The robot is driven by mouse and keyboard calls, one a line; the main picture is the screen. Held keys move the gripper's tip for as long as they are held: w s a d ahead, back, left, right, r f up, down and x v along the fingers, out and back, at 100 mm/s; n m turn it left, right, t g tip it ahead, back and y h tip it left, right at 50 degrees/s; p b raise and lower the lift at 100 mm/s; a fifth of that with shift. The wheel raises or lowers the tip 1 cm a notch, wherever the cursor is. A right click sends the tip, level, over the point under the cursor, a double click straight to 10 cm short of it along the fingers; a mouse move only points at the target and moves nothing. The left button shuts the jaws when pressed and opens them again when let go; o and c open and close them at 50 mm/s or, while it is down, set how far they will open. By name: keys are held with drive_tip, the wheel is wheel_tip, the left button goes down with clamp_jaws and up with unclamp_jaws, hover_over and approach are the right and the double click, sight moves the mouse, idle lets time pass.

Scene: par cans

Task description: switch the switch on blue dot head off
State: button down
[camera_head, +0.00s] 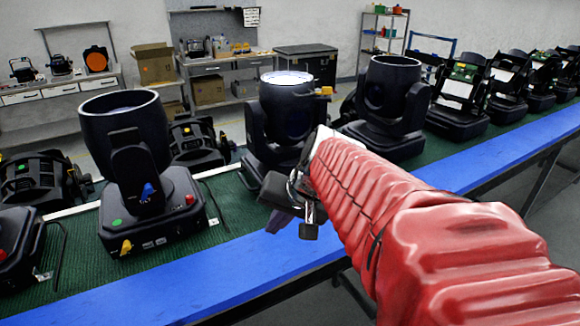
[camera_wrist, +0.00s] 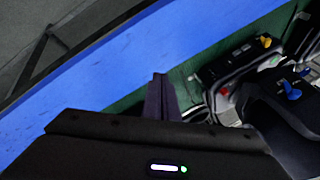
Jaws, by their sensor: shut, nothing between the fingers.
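My gripper (camera_head: 284,210) is shut and empty, in front of the lit middle head (camera_head: 287,108) and over the conveyor's near edge. In the wrist view its dark fingers (camera_wrist: 160,80) lie together over the blue rail and green belt. The left head (camera_head: 124,104) carries a green dot (camera_head: 117,222), a yellow knob (camera_head: 126,247), a red knob (camera_head: 190,199) and a blue knob (camera_head: 148,191). A head base with yellow (camera_wrist: 265,41), red (camera_wrist: 223,91) and blue knobs (camera_wrist: 291,89) shows in the wrist view.
The blue rail (camera_head: 250,262) runs along the near side of the green belt (camera_head: 80,260). Another upright head (camera_head: 393,90) stands right of the middle one, with several opened units beyond. A cable (camera_head: 216,208) lies beside the left head. Shelves and benches stand at the back.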

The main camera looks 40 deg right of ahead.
drive_tip(key=d+m+t+h, duration=0.2)
drive_tip(key=d+m, duration=0.8)
drive_tip(key=d, duration=2)
drive_tip(key=shift+s+f+m+t, duration=0.15)
drive_tip(key=shift+f+m+t, duration=0.3)
drive_tip(key=shift+t, duration=0.25)
drive_tip(key=shift+f, duration=0.1)
drive_tip(key=x, duration=1)
drive_tip(key=shift+f, duration=0.1)
drive_tip(key=shift+w+d, duration=0.2)
drive_tip(key=shift+w, duration=1.05)
drive_tip(key=shift+w+d+f, duration=0.1)
drive_tip(key=shift+w+f, duration=0.05)
drive_tip(key=shift+w, duration=0.55)
drive_tip(key=shift+w, duration=0.1)
